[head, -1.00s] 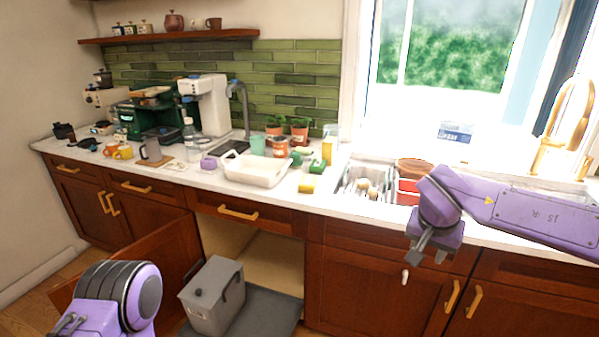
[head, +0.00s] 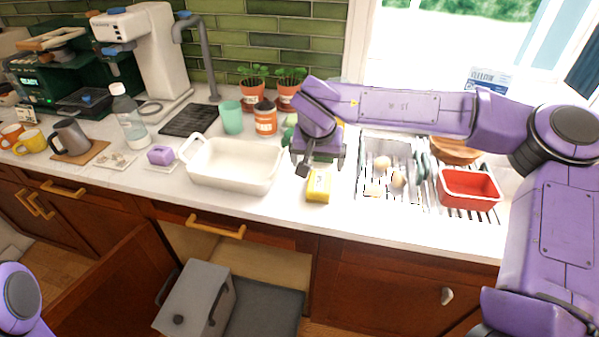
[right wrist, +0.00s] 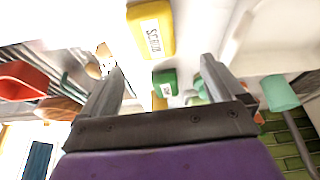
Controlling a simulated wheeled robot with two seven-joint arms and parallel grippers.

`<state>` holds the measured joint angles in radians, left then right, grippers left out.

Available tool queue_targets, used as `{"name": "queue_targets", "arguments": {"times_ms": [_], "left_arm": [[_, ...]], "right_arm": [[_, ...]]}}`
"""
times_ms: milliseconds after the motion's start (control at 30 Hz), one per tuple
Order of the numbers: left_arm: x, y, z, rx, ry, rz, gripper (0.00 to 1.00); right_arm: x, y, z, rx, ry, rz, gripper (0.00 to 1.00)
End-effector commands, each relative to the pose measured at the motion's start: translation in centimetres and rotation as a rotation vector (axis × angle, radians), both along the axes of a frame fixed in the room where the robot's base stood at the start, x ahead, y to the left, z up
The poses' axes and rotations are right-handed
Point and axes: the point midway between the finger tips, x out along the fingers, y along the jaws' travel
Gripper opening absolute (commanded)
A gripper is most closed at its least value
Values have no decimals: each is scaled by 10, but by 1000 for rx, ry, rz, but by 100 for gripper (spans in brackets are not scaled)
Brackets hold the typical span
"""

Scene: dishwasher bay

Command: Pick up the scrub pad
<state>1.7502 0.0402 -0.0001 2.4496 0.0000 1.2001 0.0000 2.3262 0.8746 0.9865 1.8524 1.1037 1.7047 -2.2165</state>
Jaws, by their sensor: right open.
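The scrub pad is a small yellow block (head: 318,187) on the white counter, between the white basin and the sink rack. In the right wrist view it shows with a "SCRUB" label (right wrist: 151,29), beyond the fingertips and near the top. My right gripper (head: 320,166) is open just above and behind the pad in the head view, and it hides part of what is behind it. My left gripper is not in view; only part of my left arm shows at lower left.
A white basin (head: 235,180) stands left of the pad. A drying rack and a red tub (head: 470,190) are to the right. A green block (right wrist: 166,84) lies near the pad. An orange jar (head: 265,118) and potted plants stand behind.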

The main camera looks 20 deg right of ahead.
Motion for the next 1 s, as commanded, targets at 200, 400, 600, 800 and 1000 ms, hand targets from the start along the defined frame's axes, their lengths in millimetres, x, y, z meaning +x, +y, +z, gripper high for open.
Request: {"name": "queue_targets", "arguments": {"times_ms": [200, 400, 600, 800, 1000], "left_arm": [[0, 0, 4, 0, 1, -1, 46], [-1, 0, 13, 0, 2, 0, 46], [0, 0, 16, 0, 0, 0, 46], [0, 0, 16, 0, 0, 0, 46], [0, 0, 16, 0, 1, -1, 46]], "right_arm": [[4, 0, -31, 2, -8, 13, 96], [24, -1, -63, 1, 8, 18, 96], [36, -10, -93, 0, 9, 10, 96], [37, -11, -94, 0, 7, 9, 96], [38, -9, -94, 0, 7, 12, 37]]}}
